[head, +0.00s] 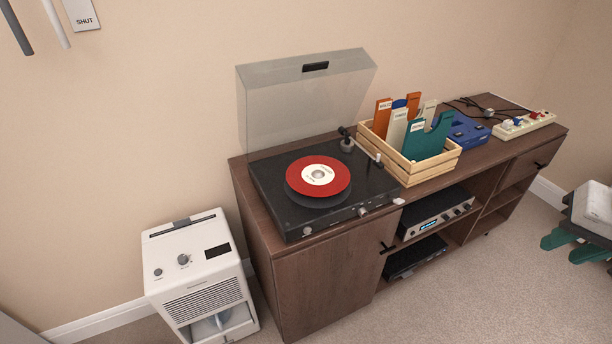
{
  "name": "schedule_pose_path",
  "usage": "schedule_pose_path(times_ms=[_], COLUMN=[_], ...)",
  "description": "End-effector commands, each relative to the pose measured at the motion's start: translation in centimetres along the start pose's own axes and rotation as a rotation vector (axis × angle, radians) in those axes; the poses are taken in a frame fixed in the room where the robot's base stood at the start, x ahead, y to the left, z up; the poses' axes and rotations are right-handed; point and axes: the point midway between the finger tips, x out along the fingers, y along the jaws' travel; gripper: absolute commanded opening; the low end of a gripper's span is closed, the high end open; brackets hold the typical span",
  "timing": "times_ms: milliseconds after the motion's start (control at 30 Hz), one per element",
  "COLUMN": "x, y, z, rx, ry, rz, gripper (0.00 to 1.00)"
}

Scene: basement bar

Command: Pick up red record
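The red record (341,177) has a white label and lies flat on the round dark platter of the turntable (274,211). The turntable's clear lid (300,95) stands raised behind it. The tonearm (346,140) is at the right side of the deck, apart from the record. My gripper (568,248) is at the far right edge of the head view, low in front of the cabinet and well away from the record. Its two teal fingers are apart, with nothing seen between them. Part of it is cut off by the picture edge.
The turntable stands on a brown cabinet (325,275). To its right are a wooden crate (437,170) with upright dividers, a blue box (466,130) and a power strip (524,124) with cables. A white dehumidifier-like appliance (200,270) stands left. Carpet in front is clear.

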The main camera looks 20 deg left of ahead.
Motion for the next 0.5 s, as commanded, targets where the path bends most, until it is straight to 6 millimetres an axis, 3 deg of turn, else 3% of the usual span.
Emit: schedule_pose_path(times_ms=[33, 200, 367, 500], x=[2.3, 8.4, 13.6, 17.6], y=[-2.2, -9.5, -16.6, -22.2], z=[-1.6, -6.1, -7.8, -7.3], rx=[0.031, 0.188, 0.343, 0.475], ry=[0.035, 0.195, 0.308, 0.378], rz=[-0.034, -0.189, -0.367, -0.546], gripper=[0.28, 0.28, 0.28, 0.28])
